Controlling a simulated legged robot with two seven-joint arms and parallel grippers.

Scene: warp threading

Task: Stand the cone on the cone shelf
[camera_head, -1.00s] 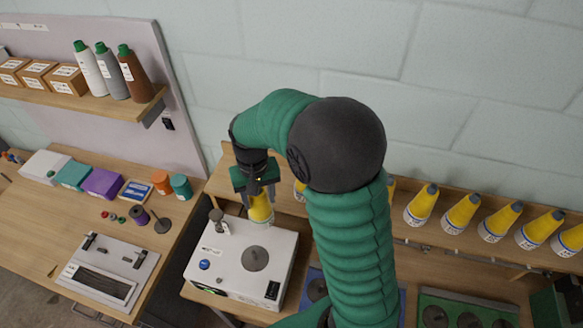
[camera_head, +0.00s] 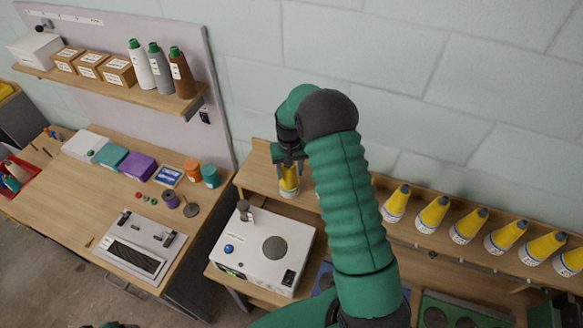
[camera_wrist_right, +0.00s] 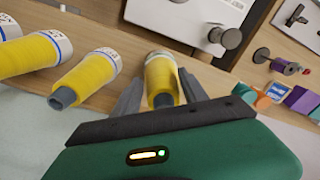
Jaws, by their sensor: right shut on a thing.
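My right gripper (camera_head: 289,163) is shut on a yellow cone (camera_head: 289,182) with a white base band, at the left end of the wooden cone shelf (camera_head: 262,180). The cone is roughly upright, base down. In the right wrist view the cone (camera_wrist_right: 161,82) sits between the two fingers, its grey tip toward the palm. I cannot tell whether its base touches the shelf. Several other yellow cones (camera_head: 433,214) stand in a row to the right; my right arm hides part of the row. A dark sliver at the bottom edge of the head view may be my left gripper.
A white machine box (camera_head: 262,250) with a grey disc and a post stands below and in front of the shelf's left end. A neighbouring cone (camera_wrist_right: 88,77) stands beside the held one, with a gap. A table (camera_head: 60,215) with small items is at left.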

